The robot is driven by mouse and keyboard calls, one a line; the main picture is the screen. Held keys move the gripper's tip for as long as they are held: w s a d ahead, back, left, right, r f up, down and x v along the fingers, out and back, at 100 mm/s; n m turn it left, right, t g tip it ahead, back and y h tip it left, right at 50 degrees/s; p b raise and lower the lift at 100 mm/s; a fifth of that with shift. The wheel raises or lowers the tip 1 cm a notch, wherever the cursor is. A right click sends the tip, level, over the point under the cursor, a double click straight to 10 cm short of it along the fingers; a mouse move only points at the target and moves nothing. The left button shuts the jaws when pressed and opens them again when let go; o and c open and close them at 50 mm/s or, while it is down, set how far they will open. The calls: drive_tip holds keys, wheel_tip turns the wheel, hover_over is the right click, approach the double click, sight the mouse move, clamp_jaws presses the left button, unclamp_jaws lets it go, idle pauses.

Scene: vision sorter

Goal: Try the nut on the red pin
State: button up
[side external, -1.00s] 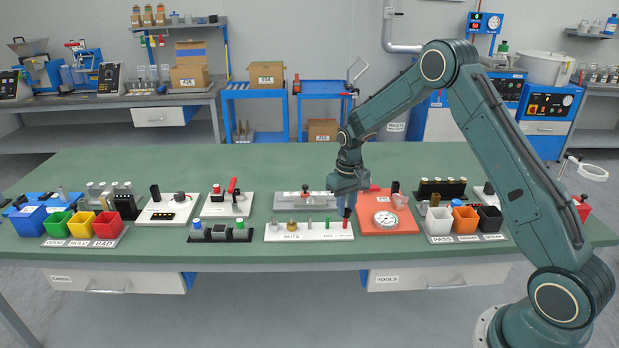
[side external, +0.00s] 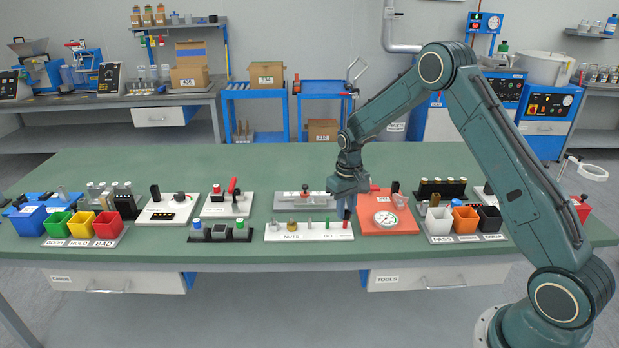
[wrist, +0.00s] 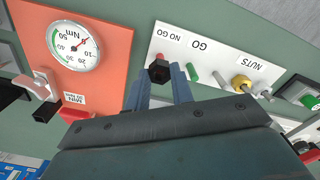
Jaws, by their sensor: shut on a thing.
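The red pin (wrist: 158,57) is at the NO GO end of the white board (wrist: 206,70). A dark hex nut (wrist: 157,74) is at the fingertips of my gripper (wrist: 163,76), which is shut on it. In the wrist view a bit of red shows at the nut's far edge. I cannot tell whether the nut is around the pin or only held over it.
A green pin (wrist: 191,74) stands beside the red one. Farther along are grey pins and a brass-coloured nut (wrist: 241,83). An orange board with a round dial (wrist: 76,46) lies close on the other side. A grey fixture (side external: 291,201) stands behind the white board.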

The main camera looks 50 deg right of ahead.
sight(346, 217)
drive_tip(key=shift+f, duration=0.7)
idle(1.1)
idle(1.1)
drive_tip(key=o, duration=1.4)
drive_tip(key=shift+c, duration=0.2)
drive_tip(key=shift+r, duration=0.2)
drive_tip(key=shift+r, duration=3.8)
